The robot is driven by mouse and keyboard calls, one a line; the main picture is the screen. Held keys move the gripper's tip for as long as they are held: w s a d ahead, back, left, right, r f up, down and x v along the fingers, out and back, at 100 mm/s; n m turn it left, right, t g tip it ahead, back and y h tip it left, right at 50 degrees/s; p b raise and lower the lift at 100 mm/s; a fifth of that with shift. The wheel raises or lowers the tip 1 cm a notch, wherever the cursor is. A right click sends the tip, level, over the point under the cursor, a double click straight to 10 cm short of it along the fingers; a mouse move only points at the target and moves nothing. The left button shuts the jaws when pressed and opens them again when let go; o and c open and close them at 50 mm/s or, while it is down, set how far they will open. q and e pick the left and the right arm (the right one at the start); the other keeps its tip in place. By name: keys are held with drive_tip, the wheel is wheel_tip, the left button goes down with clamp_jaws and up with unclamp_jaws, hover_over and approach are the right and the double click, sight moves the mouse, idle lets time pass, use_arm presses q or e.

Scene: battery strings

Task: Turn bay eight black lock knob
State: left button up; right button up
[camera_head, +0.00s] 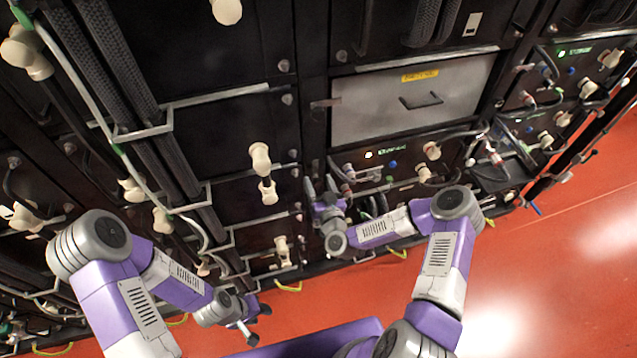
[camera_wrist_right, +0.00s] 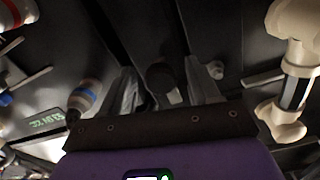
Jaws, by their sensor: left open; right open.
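My right gripper (camera_head: 322,190) is up at the dark rack front, left of a module with a small green display (camera_head: 392,149). In the right wrist view its two grey fingers (camera_wrist_right: 163,88) are apart. A dark, rounded knob-like part (camera_wrist_right: 162,78) shows between and beyond them. I cannot tell whether the fingers touch it, and in the head view the gripper hides that spot. My left gripper (camera_head: 258,322) is open and empty, low over the floor in front of the rack.
Cream connectors (camera_head: 260,160) stick out left of the right gripper; a large cream connector (camera_wrist_right: 296,62) is at the right in the wrist view. A red-ringed connector (camera_wrist_right: 84,97) is close to the left finger. A light grey panel (camera_head: 400,108) is above. Orange floor (camera_head: 560,240) is clear at right.

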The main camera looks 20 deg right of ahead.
drive_tip(key=shift+w, duration=0.25)
drive_tip(key=c, duration=1)
